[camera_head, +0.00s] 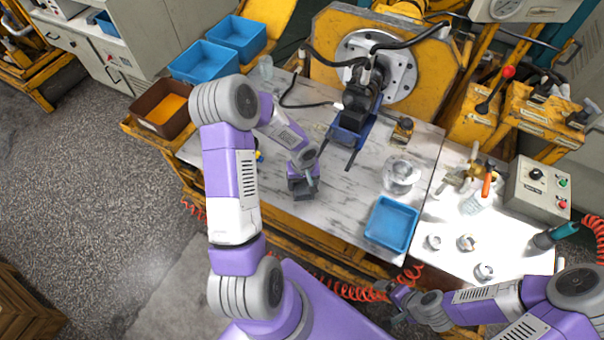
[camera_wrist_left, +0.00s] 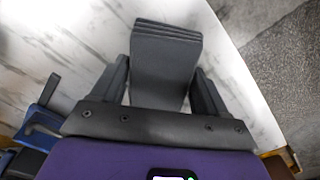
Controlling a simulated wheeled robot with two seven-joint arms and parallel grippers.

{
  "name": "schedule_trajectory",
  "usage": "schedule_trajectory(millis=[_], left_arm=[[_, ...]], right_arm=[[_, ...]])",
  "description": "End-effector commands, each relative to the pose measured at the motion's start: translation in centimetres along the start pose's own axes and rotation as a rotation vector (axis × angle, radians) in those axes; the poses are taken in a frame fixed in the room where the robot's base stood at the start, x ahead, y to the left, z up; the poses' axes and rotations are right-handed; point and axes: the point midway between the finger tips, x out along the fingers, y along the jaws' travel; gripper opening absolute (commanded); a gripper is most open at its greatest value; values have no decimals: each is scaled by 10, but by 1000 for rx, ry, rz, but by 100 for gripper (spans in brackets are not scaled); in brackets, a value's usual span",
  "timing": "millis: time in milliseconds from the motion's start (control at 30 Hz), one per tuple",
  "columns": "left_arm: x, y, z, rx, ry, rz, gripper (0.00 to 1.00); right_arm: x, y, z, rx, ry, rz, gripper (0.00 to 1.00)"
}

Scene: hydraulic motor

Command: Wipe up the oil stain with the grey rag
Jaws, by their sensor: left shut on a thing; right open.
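The grey rag (camera_wrist_left: 165,62) is a folded, layered dark-grey pad between the fingers of my left gripper (camera_wrist_left: 160,85) in the left wrist view. In the head view my left gripper (camera_head: 303,184) is over the left part of the marble-look tabletop (camera_head: 340,215), shut on the rag. I cannot tell whether the rag touches the surface. I cannot clearly make out the oil stain in either view; the gripper and rag hide part of the tabletop. My right gripper (camera_head: 396,299) is open and low at the front, below the table edge.
A blue tray (camera_head: 391,224) and a clear container (camera_head: 400,175) stand right of my left gripper. The motor (camera_head: 358,95) and a blue holder stand behind. A brown bin (camera_head: 160,108) is at the left corner. A control box (camera_head: 538,188) and metal parts occupy the right table.

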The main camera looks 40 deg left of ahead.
Motion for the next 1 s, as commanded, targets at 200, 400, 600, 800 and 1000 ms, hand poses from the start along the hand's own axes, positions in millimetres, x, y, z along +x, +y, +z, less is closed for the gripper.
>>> schedule_trajectory(millis=[200,400,600,800,1000], left_arm=[[-23,2,0,5,2,0,50],[-36,4,0,9,1,1,50],[-36,4,1,9,0,0,50],[-36,4,1,9,0,0,50],[-37,5,1,11,-1,1,50]], right_arm=[[-14,-5,1,0,0,0,94],[-22,-8,1,0,0,0,94],[-22,-8,1,0,0,0,94],[-21,-8,1,0,0,0,94],[-23,-8,1,0,0,0,94]])
